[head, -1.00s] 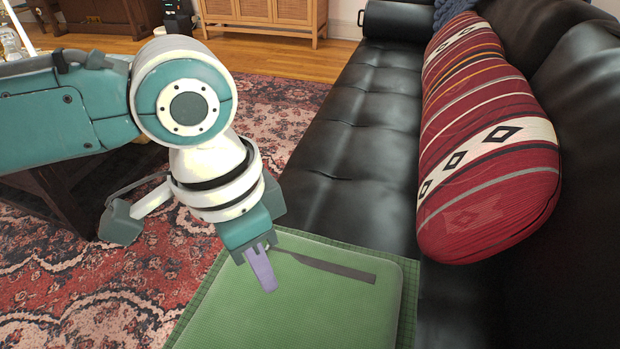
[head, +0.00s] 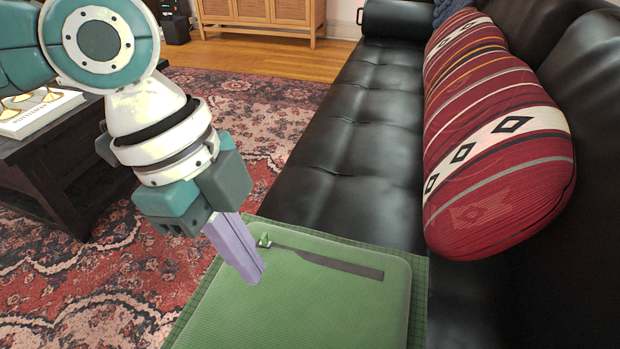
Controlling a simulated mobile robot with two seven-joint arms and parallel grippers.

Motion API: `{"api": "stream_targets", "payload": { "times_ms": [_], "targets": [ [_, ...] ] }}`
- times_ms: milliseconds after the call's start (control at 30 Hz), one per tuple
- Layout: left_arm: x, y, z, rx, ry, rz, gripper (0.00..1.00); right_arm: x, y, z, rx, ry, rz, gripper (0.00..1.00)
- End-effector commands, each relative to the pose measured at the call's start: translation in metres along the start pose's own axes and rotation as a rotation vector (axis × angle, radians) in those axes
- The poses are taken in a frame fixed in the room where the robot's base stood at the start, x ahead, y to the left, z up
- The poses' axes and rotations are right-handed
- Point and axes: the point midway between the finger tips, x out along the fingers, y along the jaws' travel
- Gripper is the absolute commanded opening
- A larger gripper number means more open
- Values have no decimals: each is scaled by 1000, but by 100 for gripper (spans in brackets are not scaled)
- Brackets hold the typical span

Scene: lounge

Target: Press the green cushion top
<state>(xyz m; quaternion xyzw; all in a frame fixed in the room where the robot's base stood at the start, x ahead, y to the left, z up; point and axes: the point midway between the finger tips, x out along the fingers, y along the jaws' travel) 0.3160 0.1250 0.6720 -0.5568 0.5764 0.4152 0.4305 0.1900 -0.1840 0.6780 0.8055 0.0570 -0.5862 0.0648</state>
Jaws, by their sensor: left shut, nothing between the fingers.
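The green cushion (head: 310,310) lies at the bottom of the head view, at the front end of the black sofa. A dark flat strap-like piece (head: 335,263) and a small green bit (head: 264,240) are on its top. My left gripper (head: 256,274) comes in from the upper left, its purple fingers shut and empty. The fingertips overlap the left part of the cushion's top in the picture; I cannot tell whether they touch it. The cushion's near edge is cut off by the frame. My right gripper is not in view.
A long red striped pillow (head: 495,150) leans on the sofa's back, right of the cushion. The black sofa seat (head: 350,130) is bare beyond the cushion. A dark table (head: 50,165) with a book (head: 38,110) stands left, on a patterned rug (head: 100,280).

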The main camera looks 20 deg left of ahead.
Motion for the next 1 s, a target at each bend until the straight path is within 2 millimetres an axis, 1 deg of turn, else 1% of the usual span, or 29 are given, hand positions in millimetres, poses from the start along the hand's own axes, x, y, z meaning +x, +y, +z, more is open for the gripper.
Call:
{"api": "stream_targets", "payload": {
  "times_ms": [33,167,400,533,600,733,1000],
  "targets": [
    [10,0,0,0,1,2,0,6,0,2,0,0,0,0],
    [35,1,1,-1,0,3,0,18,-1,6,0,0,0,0],
    [88,0,2,-1,-1,2,0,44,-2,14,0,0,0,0],
    [111,0,5,-1,-1,1,0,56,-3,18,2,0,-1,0],
    [120,0,8,-1,-2,1,0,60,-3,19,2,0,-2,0],
    [130,0,11,-1,-1,0,0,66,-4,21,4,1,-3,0],
    [132,0,12,-1,-1,0,0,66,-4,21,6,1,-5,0]
  ]
}}
